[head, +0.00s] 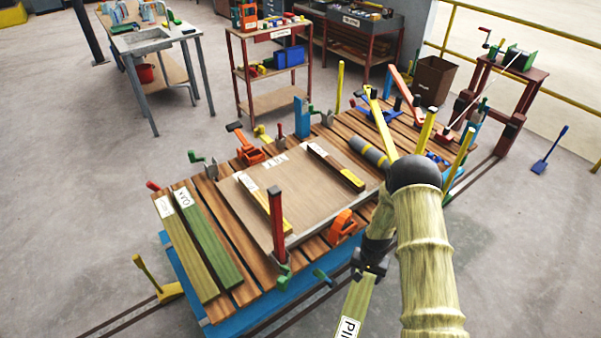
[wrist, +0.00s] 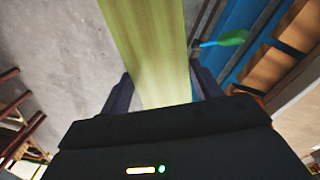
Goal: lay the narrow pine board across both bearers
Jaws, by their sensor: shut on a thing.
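My gripper (head: 371,268) is shut on a pale yellow-green board (head: 353,303) with a white label starting "PI", just off the near right edge of the slatted table. The board hangs down past the bottom of the head view, so its far end is hidden. In the wrist view the board (wrist: 150,45) runs up between the two dark fingers.
The panel (head: 300,212) rests on the slatted table. An upright red post (head: 277,222) and orange clamps (head: 342,224) stand around it. Two labelled boards, one green (head: 208,238) and one olive (head: 187,247), lie at left. A grey cylinder (head: 369,152) lies behind the panel.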

